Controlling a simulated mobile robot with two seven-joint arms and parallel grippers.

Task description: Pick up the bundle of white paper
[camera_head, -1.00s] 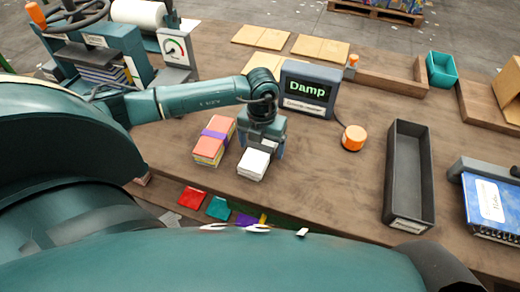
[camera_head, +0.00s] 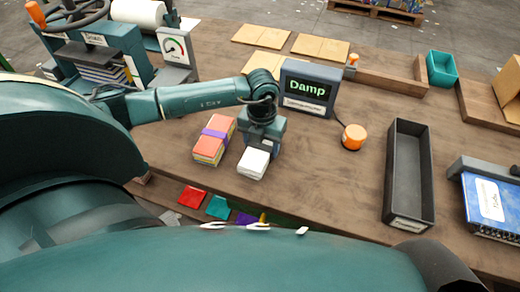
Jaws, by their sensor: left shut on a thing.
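The bundle of white paper (camera_head: 253,163) lies on the brown table in front of the grey display box. My left gripper (camera_head: 262,146) points down over the far end of the bundle and is shut on it. The fingers and that far end are partly hidden by the gripper body. The bundle looks to be at table height; I cannot tell whether it is lifted. My right gripper is not in view.
An orange and yellow bundle with a purple band (camera_head: 213,140) lies just left of the white one. The display box (camera_head: 306,88) reads "Damp". An orange round knob (camera_head: 354,137) and a long dark tray (camera_head: 409,175) stand to the right. Bare table lies between them.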

